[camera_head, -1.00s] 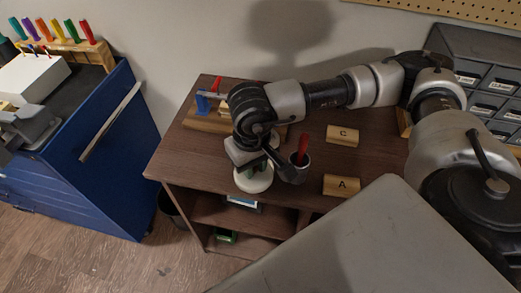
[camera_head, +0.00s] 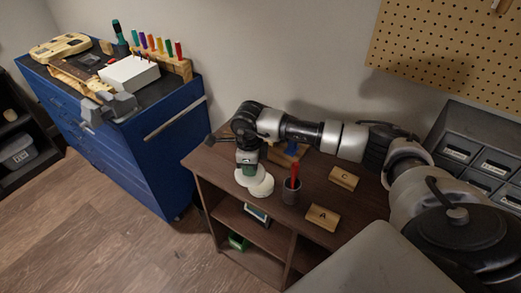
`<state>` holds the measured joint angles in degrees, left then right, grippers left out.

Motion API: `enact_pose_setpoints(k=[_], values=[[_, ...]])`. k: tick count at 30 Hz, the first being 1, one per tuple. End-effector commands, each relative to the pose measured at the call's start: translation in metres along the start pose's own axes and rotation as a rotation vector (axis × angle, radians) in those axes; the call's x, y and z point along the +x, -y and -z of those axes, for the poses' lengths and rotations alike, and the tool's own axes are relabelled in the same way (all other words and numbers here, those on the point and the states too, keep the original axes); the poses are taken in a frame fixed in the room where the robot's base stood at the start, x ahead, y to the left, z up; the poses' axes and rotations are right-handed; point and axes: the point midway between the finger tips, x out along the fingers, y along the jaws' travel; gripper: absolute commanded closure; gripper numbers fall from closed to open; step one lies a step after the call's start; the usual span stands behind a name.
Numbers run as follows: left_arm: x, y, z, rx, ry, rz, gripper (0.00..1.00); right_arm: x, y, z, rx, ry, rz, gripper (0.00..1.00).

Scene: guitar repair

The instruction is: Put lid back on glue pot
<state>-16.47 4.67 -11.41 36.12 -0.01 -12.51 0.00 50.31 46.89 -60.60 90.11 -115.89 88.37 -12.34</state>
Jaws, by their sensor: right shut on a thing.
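My right gripper (camera_head: 248,168) reaches down at the left front part of the brown table (camera_head: 228,157). It is shut on a pale round lid (camera_head: 243,180); a bit of green shows between the fingers. A second pale round thing (camera_head: 263,187), which looks like the glue pot, is just to the right of and in front of the lid. The two overlap in the picture, and I cannot tell whether they touch.
A dark cup (camera_head: 291,194) with a red-handled tool stands right of the pale discs. Wooden blocks marked A (camera_head: 322,217) and C (camera_head: 344,179) lie farther right. A blue tool cabinet (camera_head: 165,160) stands left.

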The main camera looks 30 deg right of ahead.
Motion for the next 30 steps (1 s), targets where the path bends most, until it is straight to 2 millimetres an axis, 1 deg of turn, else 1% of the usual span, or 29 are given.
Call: enact_pose_setpoints(k=[1, 3, 6, 9, 13, 20, 30], values=[[-0.012, 0.001, 0.002, -0.001, 0.0, 0.001, 0.22, -0.003, 0.008, 0.006, 0.137, -0.002, -0.004, 1.0], [-0.017, 0.001, 0.001, -0.001, 0.003, 0.001, 0.22, 0.001, 0.018, 0.012, 0.302, -0.002, -0.003, 1.0], [-0.022, 0.001, -0.004, -0.001, 0.011, 0.0, 0.22, 0.005, 0.027, 0.019, 0.471, -0.002, -0.001, 1.0], [-0.024, -0.001, -0.013, -0.001, 0.025, -0.002, 0.22, 0.008, 0.032, 0.024, 0.568, 0.001, 0.0, 1.0], [-0.023, -0.002, -0.02, -0.001, 0.037, -0.003, 0.22, 0.012, 0.033, 0.025, 0.608, 0.001, 0.001, 1.0], [-0.013, -0.002, -0.018, 0.0, 0.033, -0.003, 0.22, 0.025, 0.033, 0.025, 0.606, 0.001, 0.001, 1.0], [0.01, -0.004, -0.014, 0.001, 0.021, -0.005, 0.22, 0.059, 0.033, 0.025, 0.604, 0.001, 0.002, 1.0]])
